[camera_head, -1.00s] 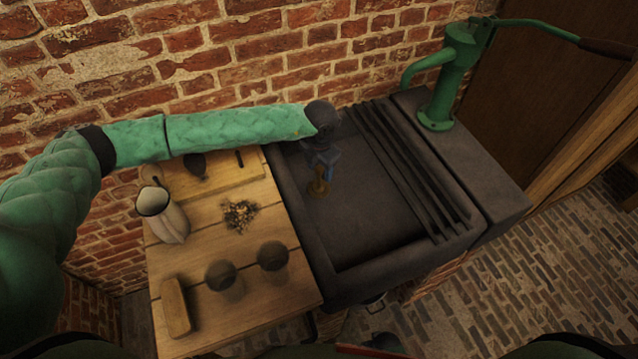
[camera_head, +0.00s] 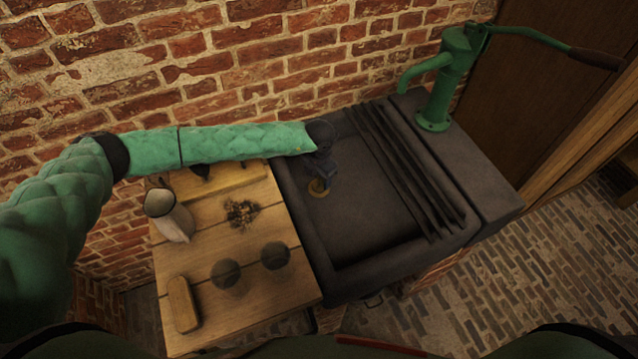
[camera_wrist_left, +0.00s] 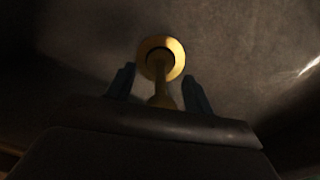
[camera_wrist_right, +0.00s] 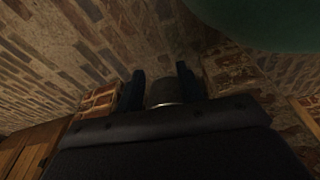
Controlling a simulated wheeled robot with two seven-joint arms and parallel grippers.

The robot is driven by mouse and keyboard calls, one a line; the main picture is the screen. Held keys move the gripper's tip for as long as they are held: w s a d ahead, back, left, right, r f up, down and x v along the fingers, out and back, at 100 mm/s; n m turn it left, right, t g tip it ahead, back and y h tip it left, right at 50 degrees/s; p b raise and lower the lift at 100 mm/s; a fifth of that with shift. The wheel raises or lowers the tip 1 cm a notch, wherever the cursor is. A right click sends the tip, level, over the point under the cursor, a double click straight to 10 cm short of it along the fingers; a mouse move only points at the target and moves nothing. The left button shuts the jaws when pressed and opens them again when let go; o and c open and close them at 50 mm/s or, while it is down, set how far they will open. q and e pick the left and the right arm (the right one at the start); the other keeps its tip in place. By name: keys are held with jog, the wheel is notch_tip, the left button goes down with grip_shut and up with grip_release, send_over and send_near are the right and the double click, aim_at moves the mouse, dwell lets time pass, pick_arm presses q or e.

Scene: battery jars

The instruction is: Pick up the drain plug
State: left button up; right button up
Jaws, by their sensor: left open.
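The brass drain plug (camera_head: 317,190) is at the left side of the dark stone sink (camera_head: 375,225). In the left wrist view the plug (camera_wrist_left: 163,49) shows a round flange and a stem with a knob reaching toward my gripper. My left gripper (camera_head: 323,177) is right over the plug and partly hides it. In the left wrist view my left gripper (camera_wrist_left: 159,78) is open, with one finger on each side of the stem and visible gaps between. My right gripper (camera_wrist_right: 160,76) shows only in its own wrist view, fingers apart, away from the sink.
A wooden counter (camera_head: 210,270) left of the sink holds a pitcher (camera_head: 167,215), dark round jars (camera_head: 275,255), a wooden block (camera_head: 183,303) and a small heap of bits (camera_head: 241,213). Dark ribs (camera_head: 405,170) and a green pump (camera_head: 437,85) stand right. A brick wall is behind.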

pick_arm(q)
jog(key=c, duration=1.1)
grip_shut()
jog(key=shift+r, duration=0.15)
